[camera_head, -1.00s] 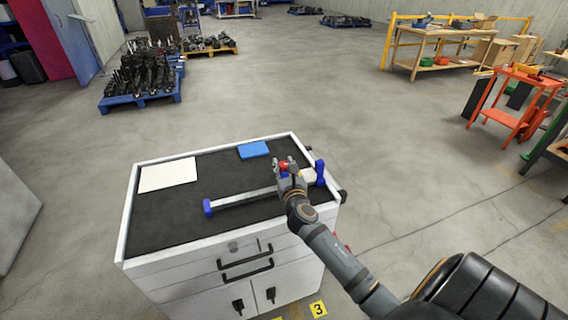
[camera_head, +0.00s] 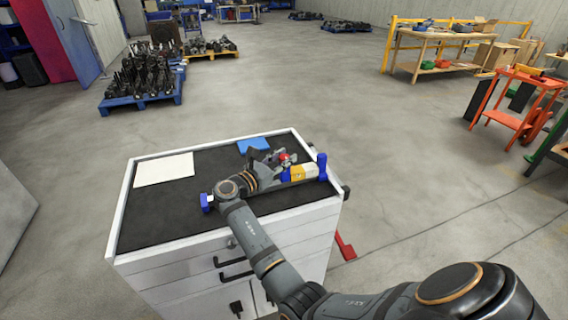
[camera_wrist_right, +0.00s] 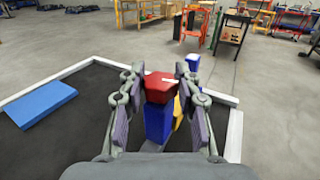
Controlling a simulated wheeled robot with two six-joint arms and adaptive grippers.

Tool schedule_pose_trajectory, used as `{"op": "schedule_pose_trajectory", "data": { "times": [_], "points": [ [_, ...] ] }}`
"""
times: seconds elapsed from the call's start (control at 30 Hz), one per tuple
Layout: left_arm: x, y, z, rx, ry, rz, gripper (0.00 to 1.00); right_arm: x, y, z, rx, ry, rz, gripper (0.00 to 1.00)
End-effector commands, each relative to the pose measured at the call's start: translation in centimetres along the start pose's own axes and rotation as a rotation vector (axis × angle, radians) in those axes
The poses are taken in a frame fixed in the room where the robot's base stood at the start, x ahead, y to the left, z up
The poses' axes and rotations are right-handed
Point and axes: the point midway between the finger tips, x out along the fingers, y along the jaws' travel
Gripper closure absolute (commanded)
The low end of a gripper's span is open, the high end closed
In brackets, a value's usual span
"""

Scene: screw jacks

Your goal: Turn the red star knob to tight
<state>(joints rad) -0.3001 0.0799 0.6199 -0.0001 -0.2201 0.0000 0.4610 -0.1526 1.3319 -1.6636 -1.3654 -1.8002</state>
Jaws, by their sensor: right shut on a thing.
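The red star knob (camera_wrist_right: 159,86) sits on top of a blue upright post (camera_wrist_right: 157,122) in the right wrist view. My right gripper (camera_head: 282,160) has its fingers on both sides of the knob and is shut on it; the knob also shows in the head view (camera_head: 284,157). A white mark shows on top of the knob. The knob belongs to a clamp-like bar with blue ends (camera_head: 322,166) and a yellow part (camera_head: 297,173). My right forearm hides much of the bar in the head view. My left gripper is not in view.
The bar lies on the dark top of a white cabinet (camera_head: 118,225) with a raised rim. The back middle of the top is clear.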

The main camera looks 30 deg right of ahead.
Motion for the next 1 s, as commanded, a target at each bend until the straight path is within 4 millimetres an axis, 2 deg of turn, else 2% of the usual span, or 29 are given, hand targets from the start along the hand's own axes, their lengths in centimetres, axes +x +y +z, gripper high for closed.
{"op": "schedule_pose_trajectory", "data": {
  "times": [0.03, 0.5, 0.8, 1.0],
  "points": [
    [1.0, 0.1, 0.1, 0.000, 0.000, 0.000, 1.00, 0.0, 0.2, -0.2, 0.003, -0.003, -0.042, 0.98],
    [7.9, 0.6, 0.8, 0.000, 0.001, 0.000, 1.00, 0.1, 0.1, -0.6, 0.002, -0.002, -0.441, 0.98],
    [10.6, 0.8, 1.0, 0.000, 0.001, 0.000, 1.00, 0.1, 0.1, -0.3, 0.001, -0.001, -0.556, 0.98],
    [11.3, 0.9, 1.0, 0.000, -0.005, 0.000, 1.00, 0.1, 0.1, -0.2, -0.002, 0.001, -0.593, 0.98]
  ]
}}
